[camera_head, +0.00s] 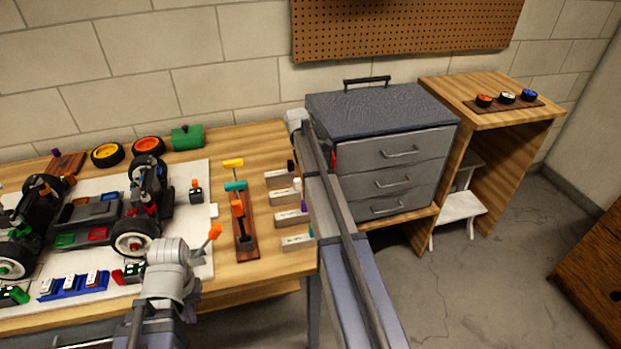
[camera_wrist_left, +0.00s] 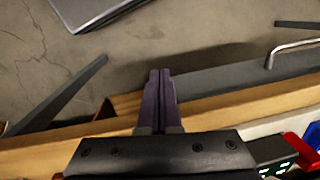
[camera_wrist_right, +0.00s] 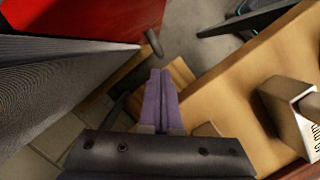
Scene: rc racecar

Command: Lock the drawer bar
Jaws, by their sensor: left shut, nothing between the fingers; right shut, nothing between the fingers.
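The grey drawer cabinet (camera_head: 385,150) stands right of the workbench, its three drawers looking closed. My right arm crosses in front of its left edge, where a small red patch (camera_head: 333,157) shows. No drawer bar is clearly visible in the head view. In the right wrist view my right gripper (camera_wrist_right: 160,75) is shut and empty, near a dark bar with a rounded end (camera_wrist_right: 153,43) beside a red surface (camera_wrist_right: 85,18); I cannot tell whether this is the drawer bar. My left gripper (camera_wrist_left: 160,75) is shut and empty near the bench's front edge.
A wooden stand (camera_head: 470,85) and white step stool (camera_head: 460,206) are right of the cabinet. Floor is open in front.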

